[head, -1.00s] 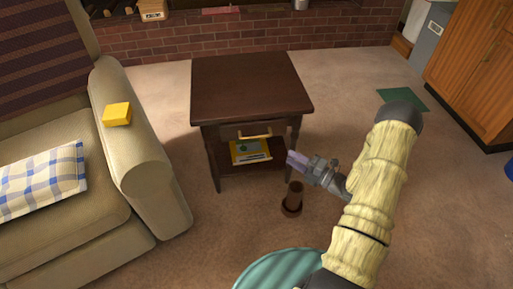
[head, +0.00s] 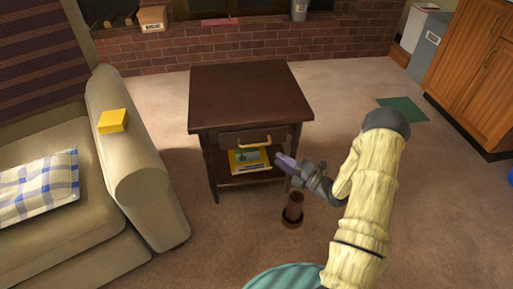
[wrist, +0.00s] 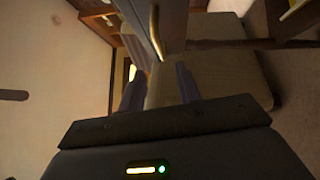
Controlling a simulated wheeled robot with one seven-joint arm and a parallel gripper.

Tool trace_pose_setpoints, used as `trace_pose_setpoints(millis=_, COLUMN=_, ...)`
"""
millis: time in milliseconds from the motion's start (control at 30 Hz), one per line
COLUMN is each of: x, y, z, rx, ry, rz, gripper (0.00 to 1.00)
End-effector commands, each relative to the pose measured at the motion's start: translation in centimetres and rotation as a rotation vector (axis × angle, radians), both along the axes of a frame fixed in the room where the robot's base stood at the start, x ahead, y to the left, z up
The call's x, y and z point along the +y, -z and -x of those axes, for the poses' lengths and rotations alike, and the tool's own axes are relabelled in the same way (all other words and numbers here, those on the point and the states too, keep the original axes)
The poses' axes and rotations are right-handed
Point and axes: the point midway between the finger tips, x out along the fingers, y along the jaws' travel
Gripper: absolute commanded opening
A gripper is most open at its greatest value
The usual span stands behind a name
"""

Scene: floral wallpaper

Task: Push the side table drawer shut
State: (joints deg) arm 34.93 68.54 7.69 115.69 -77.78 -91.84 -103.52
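The dark brown side table (head: 247,95) stands ahead in the head view. Its drawer (head: 232,140) sits under the top and has a brass-yellow handle (head: 254,146). I cannot tell from the head view how far the drawer stands out. My gripper (head: 282,160) is low at the table's right front, with its purple-grey fingers pointing left toward the drawer. In the wrist view my gripper (wrist: 158,92) has its two fingers apart with nothing held. The handle (wrist: 156,38) shows just beyond them, on a dark drawer front. I cannot see any contact.
A beige sofa (head: 140,165) with a yellow box (head: 113,121) on its arm stands left of the table. Yellow-covered books (head: 249,160) lie on the table's lower shelf. A brown stand-like object (head: 293,208) and a teal striped round seat (head: 290,278) are on the floor in front.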

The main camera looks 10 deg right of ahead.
Motion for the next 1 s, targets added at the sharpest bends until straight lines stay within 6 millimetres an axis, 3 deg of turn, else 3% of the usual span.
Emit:
trace_pose_setpoints(millis=600, x=7.2, y=-1.3, z=-7.1, rx=-0.002, ry=-0.001, rz=0.001, gripper=0.33)
trace_pose_setpoints(millis=1000, x=7.8, y=-1.5, z=-7.7, rx=0.001, ry=0.001, rz=0.000, gripper=0.31)
